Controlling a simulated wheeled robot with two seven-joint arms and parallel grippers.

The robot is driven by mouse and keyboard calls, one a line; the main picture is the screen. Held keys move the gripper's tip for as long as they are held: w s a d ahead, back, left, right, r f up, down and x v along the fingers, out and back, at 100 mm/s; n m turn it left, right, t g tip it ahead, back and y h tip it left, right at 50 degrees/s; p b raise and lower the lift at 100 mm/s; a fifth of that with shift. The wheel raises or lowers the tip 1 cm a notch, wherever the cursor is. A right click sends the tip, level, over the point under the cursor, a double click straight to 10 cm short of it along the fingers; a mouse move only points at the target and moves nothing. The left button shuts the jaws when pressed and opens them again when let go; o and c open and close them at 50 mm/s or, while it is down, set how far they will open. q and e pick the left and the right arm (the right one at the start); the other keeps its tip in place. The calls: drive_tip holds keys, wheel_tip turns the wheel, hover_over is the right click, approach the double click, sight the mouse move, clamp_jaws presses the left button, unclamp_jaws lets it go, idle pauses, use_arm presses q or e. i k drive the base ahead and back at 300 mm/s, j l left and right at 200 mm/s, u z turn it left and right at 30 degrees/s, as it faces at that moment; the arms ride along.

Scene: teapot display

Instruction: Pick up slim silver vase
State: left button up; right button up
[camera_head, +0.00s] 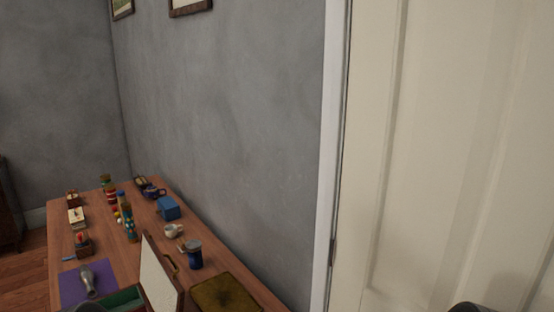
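A slim silver vase (88,280) is on a purple mat (72,289) at the near left part of the wooden table. It looks narrow at one end and wider at the other; I cannot tell whether it stands or lies. Neither gripper's fingers show, and nothing is seen touching the vase.
An open box (160,279) with a raised lid stands right of the vase. A grey wall (225,120) and pale door (450,150) bound the right.

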sight(85, 275)
drive_tip(key=u, duration=2.95)
drive_tip(key=i, duration=0.8)
drive_tip(key=i+z, duration=0.15)
drive_tip(key=i, duration=0.65)
drive_tip(key=i+l+z, duration=0.25)
drive_tip(key=i, duration=0.35)
drive_tip(key=i+z, duration=0.25)
drive_tip(key=i, duration=0.35)
drive_tip(key=i+j+z, duration=0.1)
drive_tip(key=i+z, duration=0.15)
drive_tip(key=i, duration=0.35)
drive_tip(key=i+j+z, duration=0.3)
drive_tip(key=i, duration=0.3)
drive_tip(key=i+l+u, duration=0.15)
drive_tip(key=i, duration=0.5)
